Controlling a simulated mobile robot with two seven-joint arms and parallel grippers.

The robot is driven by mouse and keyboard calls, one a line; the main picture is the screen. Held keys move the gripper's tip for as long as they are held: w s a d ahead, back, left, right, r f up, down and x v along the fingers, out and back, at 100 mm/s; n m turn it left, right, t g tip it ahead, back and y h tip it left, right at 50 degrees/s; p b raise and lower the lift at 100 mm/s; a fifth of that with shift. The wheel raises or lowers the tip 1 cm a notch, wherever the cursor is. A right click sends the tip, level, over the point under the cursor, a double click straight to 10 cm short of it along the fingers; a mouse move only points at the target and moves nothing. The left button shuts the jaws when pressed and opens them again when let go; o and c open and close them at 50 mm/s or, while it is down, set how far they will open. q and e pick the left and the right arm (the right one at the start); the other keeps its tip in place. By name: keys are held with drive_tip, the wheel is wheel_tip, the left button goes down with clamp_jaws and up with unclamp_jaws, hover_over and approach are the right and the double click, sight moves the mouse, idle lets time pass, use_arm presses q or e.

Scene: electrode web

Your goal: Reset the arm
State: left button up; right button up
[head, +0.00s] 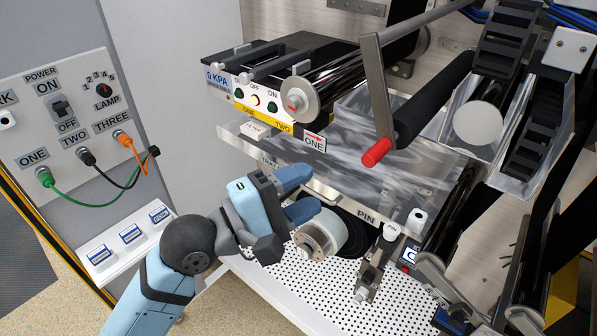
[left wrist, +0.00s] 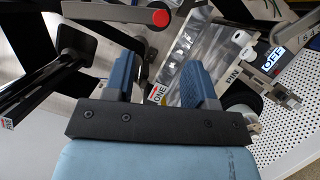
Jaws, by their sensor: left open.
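My left gripper (head: 297,192) comes in from the lower left in the head view, with blue fingers spread apart and nothing between them. It hangs in front of the machine's metal table plate (head: 330,175), near a roll with a white core (head: 322,236). In the left wrist view the two blue fingers of my left gripper (left wrist: 160,80) stand apart, with the machine behind them. My right gripper cannot be made out in either view.
A control panel (head: 75,125) with green, black and orange cables stands at the left. A bar with a red end (head: 377,152) juts out from the machine. A white perforated shelf (head: 310,280) lies below. Rollers and black belts crowd the right side.

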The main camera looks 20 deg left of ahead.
use_arm(q)
drive_tip(key=shift+s+a, duration=0.15)
idle(0.5)
drive_tip(key=w+a+f+m+y, duration=0.1)
drive_tip(key=a+f+m+y, duration=0.15)
drive_tip(key=f, duration=0.75)
drive_tip(key=a+f+m+y, duration=0.1)
drive_tip(key=f+m+y, duration=0.25)
drive_tip(key=f, duration=0.65)
drive_tip(key=s+a+f+m+g+y, duration=0.1)
drive_tip(key=s+f+m, duration=0.3)
drive_tip(key=f, duration=0.6)
drive_tip(key=s+a+f+m+g+y, duration=0.2)
drive_tip(key=s+f+m, duration=0.3)
drive_tip(key=f, duration=0.6)
drive_tip(key=shift+s+a+m+y, duration=0.3)
drive_tip(key=shift+s+a+y, duration=0.3)
drive_tip(key=shift+s, duration=0.25)
